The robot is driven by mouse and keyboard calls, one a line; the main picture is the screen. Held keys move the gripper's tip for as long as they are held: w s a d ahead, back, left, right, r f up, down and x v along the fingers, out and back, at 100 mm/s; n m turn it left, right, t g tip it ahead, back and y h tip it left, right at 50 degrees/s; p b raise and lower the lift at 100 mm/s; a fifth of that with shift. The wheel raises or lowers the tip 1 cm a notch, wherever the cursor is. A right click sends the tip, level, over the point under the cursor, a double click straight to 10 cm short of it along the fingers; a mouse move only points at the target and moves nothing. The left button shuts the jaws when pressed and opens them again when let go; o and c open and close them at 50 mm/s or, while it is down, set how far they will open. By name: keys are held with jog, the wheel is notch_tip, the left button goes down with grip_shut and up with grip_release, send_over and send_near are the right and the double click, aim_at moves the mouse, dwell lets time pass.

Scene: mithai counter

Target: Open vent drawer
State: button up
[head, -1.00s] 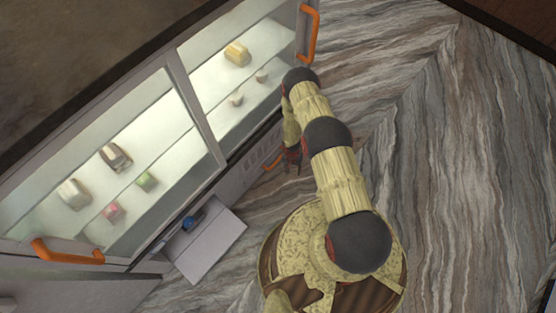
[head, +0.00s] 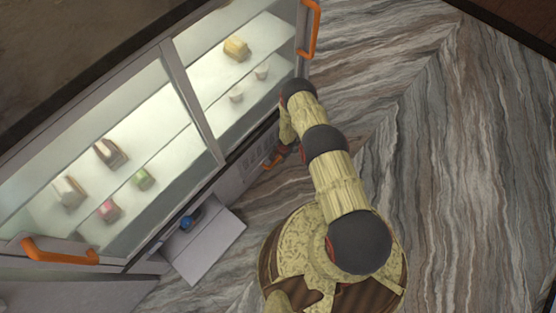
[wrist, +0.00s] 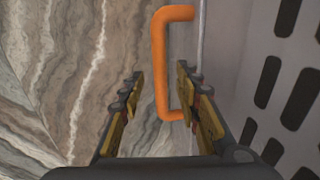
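The vent drawer is the grey slotted panel (wrist: 285,70) at the right of the wrist view. In the head view its slotted front (head: 257,150) is low on the counter. Its orange bar handle (wrist: 161,60) stands out from the panel, and part of it shows in the head view (head: 270,163). My gripper (wrist: 158,82) is open, with one finger on each side of the handle's lower part in the wrist view. I cannot tell whether a finger touches it. In the head view my gripper (head: 283,152) is at the handle, partly hidden by my arm.
The glass display case (head: 194,100) above holds several sweets. It has an orange handle (head: 310,30) at the upper right and another (head: 60,255) at the lower left. A grey flap (head: 205,248) juts out left of my base. The marbled floor (head: 460,150) at right is clear.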

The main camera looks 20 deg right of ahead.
jog(key=shift+w+a+f+b, duration=0.1)
jog(key=shift+f+b, duration=0.1)
jog(key=shift+f, duration=0.3)
jog(key=shift+w+f+b, duration=0.1)
jog(key=shift+f+b, duration=0.05)
jog(key=shift+f, duration=0.35)
jog(key=shift+c, duration=1.1)
grip_shut()
